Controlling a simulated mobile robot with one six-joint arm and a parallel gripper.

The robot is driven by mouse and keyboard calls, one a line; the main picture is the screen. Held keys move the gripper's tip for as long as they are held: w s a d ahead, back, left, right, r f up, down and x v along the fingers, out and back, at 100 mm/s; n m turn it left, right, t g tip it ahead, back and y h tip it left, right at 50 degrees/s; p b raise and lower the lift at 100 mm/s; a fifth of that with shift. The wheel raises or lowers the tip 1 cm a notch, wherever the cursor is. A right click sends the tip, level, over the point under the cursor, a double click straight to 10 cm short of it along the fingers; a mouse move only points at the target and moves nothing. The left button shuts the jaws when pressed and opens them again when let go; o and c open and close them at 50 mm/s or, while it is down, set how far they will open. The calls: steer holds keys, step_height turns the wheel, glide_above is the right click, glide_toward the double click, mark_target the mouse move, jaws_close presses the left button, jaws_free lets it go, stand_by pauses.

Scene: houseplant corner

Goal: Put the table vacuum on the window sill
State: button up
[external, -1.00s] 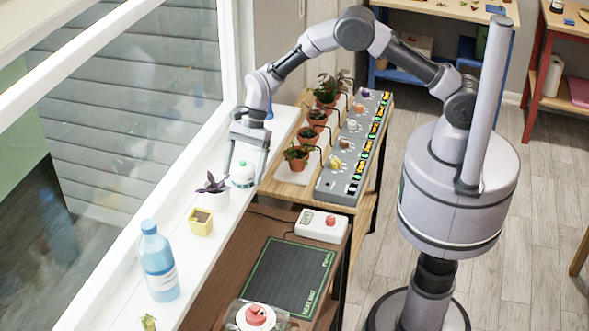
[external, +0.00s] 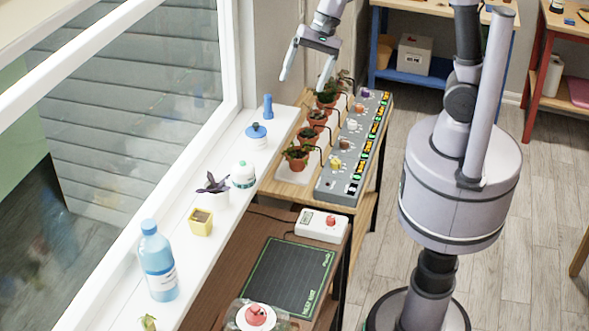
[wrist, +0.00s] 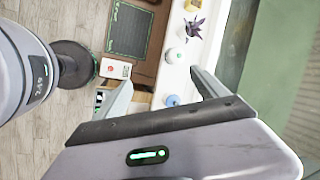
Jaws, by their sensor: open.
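A small rounded white device with a green band, which looks like the table vacuum (external: 243,174), stands upright on the white window sill (external: 203,258). It is between the purple-leaved plant and a blue-lidded white pot. In the wrist view it shows as a small pale round shape (wrist: 175,55) on the sill. My gripper (external: 305,80) is open and empty, raised above the far end of the sill and the potted seedlings, well clear of the device. Its two spread fingers also show in the wrist view (wrist: 160,80).
The sill also holds a blue-lidded pot (external: 257,134), a blue vial (external: 268,106), a purple-leaved plant (external: 213,187), a yellow pot (external: 201,222) and a blue bottle (external: 158,262). Below are a dark mat (external: 290,278), a white controller (external: 321,225) and several potted seedlings (external: 297,157).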

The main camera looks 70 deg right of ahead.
steer(key=s+d+n+t+h, duration=0.1)
steer(key=s+n, duration=0.3)
steer(key=s, duration=0.5)
steer(key=s+d+r+n+t+h, duration=0.1)
steer(key=s+d+n, duration=0.2)
steer(key=s, duration=0.7)
steer(key=shift+r+n+t, duration=0.25)
steer(key=shift+n+t, duration=0.15)
steer(key=shift+n, duration=0.1)
step_height(320, 180, down, 14)
steer(key=b, duration=1.4)
steer(key=shift+f+b, duration=0.25)
steer(key=shift+b, duration=0.05)
